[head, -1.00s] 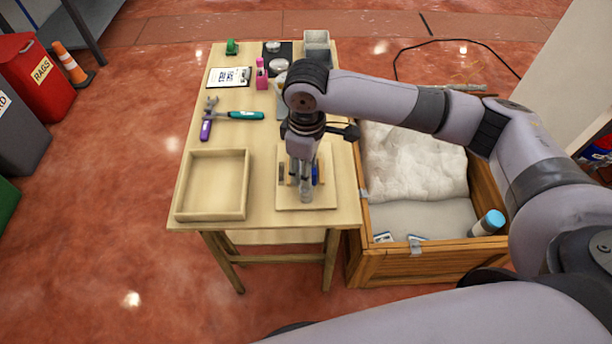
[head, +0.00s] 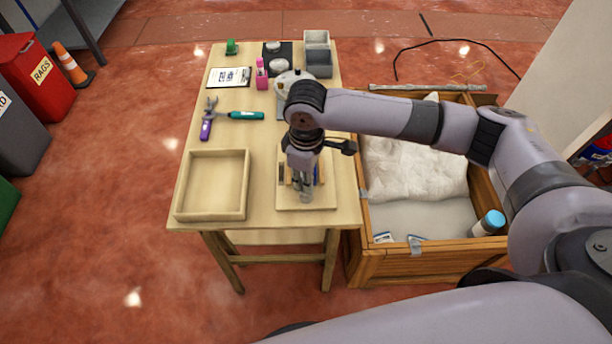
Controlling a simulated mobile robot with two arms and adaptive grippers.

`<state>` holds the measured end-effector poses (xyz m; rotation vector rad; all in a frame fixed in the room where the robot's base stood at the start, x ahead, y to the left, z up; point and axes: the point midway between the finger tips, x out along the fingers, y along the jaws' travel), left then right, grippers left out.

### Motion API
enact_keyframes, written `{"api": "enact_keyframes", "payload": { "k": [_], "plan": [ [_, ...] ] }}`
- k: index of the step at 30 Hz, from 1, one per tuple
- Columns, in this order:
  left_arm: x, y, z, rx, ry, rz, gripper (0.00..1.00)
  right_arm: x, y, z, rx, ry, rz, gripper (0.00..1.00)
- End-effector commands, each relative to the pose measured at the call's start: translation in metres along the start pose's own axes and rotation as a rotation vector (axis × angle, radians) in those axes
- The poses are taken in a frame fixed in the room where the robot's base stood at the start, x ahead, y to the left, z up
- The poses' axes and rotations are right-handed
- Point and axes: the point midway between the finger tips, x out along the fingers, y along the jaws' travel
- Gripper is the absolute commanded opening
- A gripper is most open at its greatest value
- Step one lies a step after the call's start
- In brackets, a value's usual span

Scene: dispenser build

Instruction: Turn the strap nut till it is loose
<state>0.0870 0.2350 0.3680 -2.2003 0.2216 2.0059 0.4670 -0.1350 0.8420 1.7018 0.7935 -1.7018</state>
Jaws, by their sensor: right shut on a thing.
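A square wooden board (head: 326,199) lies at the front right of the table, with a small build standing on it. Blue and tan parts of the build show beside my fingers. My right gripper (head: 304,188) points down over the board and is shut on a small part of the build, where the strap nut is. The nut itself is hidden by the fingers and too small to make out. A clear, roundish piece (head: 306,197) shows just in front of the fingertips. My left gripper is not in view.
An empty wooden tray (head: 245,185) sits left of the board. A wooden crate (head: 430,265) with white padding stands at the table's right.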

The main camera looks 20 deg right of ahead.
Motion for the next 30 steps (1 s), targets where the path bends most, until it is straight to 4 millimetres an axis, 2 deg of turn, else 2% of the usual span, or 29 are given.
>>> {"api": "enact_keyframes", "payload": {
  "k": [6,17,23,30],
  "plan": [
    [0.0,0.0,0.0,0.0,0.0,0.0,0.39,0.0,0.0,0.0,0.0,0.0,0.0,0.0],
    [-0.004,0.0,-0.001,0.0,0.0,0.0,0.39,-0.002,0.0,0.0,-0.017,0.0,0.0,0.0],
    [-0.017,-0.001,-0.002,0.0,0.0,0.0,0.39,-0.004,0.0,0.0,-0.093,-0.001,-0.001,0.0],
    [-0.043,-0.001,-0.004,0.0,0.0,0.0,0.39,-0.006,0.0,0.0,-0.278,-0.002,-0.002,0.0]
  ]
}}
